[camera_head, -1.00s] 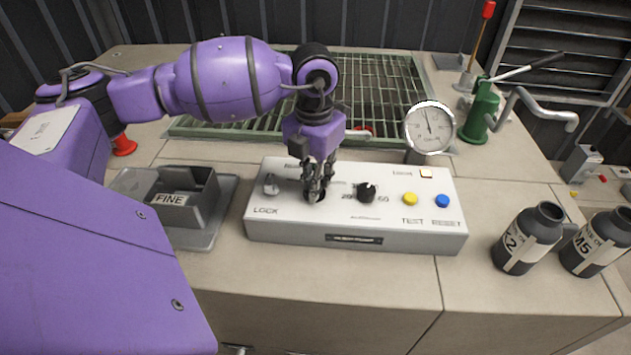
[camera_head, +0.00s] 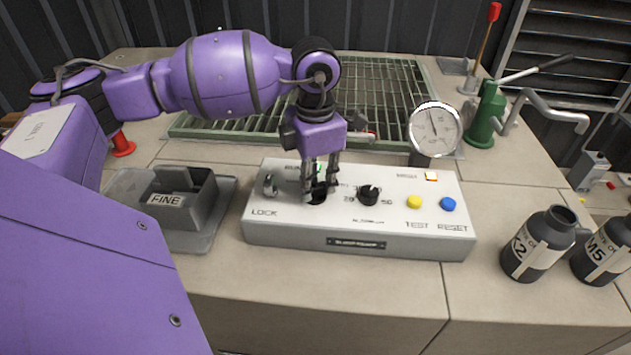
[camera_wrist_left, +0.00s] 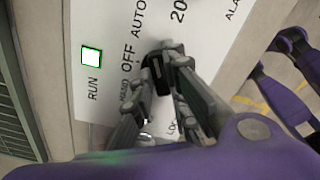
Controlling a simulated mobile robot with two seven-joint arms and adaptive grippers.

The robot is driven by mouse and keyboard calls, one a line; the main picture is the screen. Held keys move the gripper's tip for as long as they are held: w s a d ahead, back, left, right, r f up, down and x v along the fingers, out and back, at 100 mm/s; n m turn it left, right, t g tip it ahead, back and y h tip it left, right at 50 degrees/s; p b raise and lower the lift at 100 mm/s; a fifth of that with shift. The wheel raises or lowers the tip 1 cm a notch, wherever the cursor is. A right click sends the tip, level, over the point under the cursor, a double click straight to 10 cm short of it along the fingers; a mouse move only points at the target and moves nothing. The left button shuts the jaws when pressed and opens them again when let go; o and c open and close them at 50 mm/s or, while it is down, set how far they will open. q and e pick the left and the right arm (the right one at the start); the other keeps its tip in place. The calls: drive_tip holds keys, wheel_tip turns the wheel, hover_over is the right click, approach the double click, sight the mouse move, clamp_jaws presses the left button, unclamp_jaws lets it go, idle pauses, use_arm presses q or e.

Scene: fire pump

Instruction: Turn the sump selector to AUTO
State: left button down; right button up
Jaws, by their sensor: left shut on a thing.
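A pale control box (camera_head: 285,228) stands on the bench in the head view. Its black sump selector knob (camera_head: 317,197) is partly hidden by my left gripper (camera_head: 319,190), which points down at it. In the left wrist view the fingers (camera_wrist_left: 165,82) are shut on the sides of the knob (camera_wrist_left: 156,66). The labels HAND, OFF and AUTO (camera_wrist_left: 138,18) run beside it. I cannot tell which label the knob points to. The RUN lamp (camera_wrist_left: 91,62) is lit, with a green border.
The box also carries a lock switch (camera_head: 270,186), a black dial (camera_head: 369,195), a yellow button (camera_head: 414,202) and a blue button (camera_head: 448,204). A gauge (camera_head: 435,128) stands behind. A grey FINE tray (camera_head: 205,215) is at left, bottles (camera_head: 530,245) at right.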

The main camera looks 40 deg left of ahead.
sight(315, 186)
drive_tip(key=shift+s, duration=0.4)
use_arm(q)
drive_tip(key=c, duration=1.7)
unclamp_jaws()
drive_tip(key=shift+r, duration=0.15)
wheel_tip(315, 186, up, 12)
drive_tip(key=shift+f, duration=0.1)
use_arm(e)
drive_tip(key=shift+w, duration=0.2)
use_arm(q)
drive_tip(key=shift+f, duration=0.1)
